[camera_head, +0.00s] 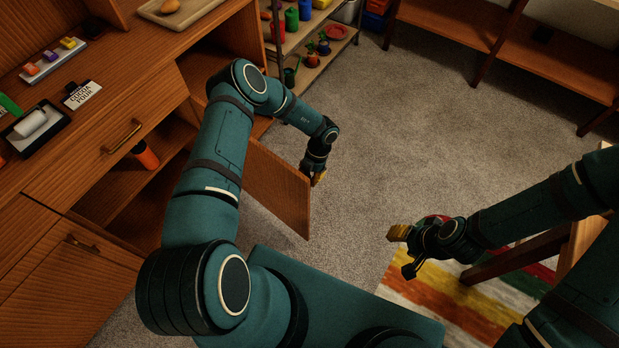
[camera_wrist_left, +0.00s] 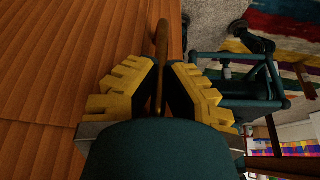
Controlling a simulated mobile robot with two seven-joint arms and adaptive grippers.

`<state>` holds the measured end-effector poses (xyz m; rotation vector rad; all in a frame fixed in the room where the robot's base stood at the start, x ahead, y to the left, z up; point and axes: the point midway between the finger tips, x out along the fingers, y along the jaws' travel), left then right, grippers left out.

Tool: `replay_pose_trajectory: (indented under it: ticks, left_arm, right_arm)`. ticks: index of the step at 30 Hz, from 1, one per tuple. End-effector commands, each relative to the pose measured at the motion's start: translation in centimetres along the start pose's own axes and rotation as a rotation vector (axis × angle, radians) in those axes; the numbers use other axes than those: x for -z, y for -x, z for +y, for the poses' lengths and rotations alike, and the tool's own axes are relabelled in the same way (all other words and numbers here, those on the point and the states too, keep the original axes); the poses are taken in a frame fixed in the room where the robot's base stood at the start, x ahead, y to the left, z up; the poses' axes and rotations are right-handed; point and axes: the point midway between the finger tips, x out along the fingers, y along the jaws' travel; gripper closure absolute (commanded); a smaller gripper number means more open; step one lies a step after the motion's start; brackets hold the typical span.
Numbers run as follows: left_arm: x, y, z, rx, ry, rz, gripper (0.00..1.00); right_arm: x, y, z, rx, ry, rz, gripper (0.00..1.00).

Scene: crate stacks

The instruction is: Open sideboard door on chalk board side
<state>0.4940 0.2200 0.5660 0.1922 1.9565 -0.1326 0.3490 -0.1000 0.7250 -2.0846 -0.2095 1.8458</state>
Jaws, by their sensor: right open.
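The wooden sideboard (camera_head: 60,165) fills the left of the head view. One of its doors (camera_head: 280,192) stands swung out over the carpet, and the compartment behind it is exposed. My left gripper (camera_head: 318,178) is at the outer face of this door near its free edge. In the left wrist view its yellow fingers close from both sides on the slim brass door handle (camera_wrist_left: 161,38). Another sideboard door (camera_head: 65,268), at the lower left, is shut, with its own handle (camera_head: 90,247). My right gripper (camera_head: 403,252) is open and empty, above the striped rug.
A drawer with a brass handle (camera_head: 123,137) is shut above the open compartment. An orange cylinder (camera_head: 146,156) stands inside. A small sign (camera_head: 82,95) and trays lie on top. A shelf rack (camera_head: 310,50) stands behind the door; carpet (camera_head: 400,120) to the right is clear.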

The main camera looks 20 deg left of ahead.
Motion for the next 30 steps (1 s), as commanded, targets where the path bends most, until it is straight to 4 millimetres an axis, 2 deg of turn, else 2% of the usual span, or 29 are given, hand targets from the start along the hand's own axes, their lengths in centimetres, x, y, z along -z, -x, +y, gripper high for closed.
replay_pose_trajectory:
  ticks: [3,4,6,15,19,23,30]
  left_arm:
    - [0.0,-0.1,-0.2,0.003,-0.002,0.0,1.0]
    - [0.0,-0.1,-0.2,0.003,-0.002,0.0,0.82]
    - [0.0,-0.1,-0.1,0.002,-0.001,0.0,0.58]
    - [0.0,0.1,0.0,0.0,0.0,-0.001,0.58]
    - [-0.1,0.8,0.0,0.0,0.0,-0.002,0.58]
    - [-0.1,2.9,0.0,-0.001,0.0,-0.004,0.58]
    - [-0.1,7.8,0.0,0.0,0.001,-0.004,0.58]
  right_arm:
    - [0.0,0.0,0.0,0.0,0.0,0.0,0.53]
    - [0.0,0.0,0.0,0.0,0.0,0.0,0.53]
    - [0.0,0.0,0.0,0.0,0.0,0.0,0.53]
    - [0.0,0.0,0.0,0.0,0.0,0.0,0.53]
    - [0.0,0.0,0.0,0.0,0.0,0.0,0.53]
    - [0.0,0.0,0.0,0.0,0.0,0.0,0.53]
    - [0.0,0.0,0.0,0.0,0.0,0.0,0.53]
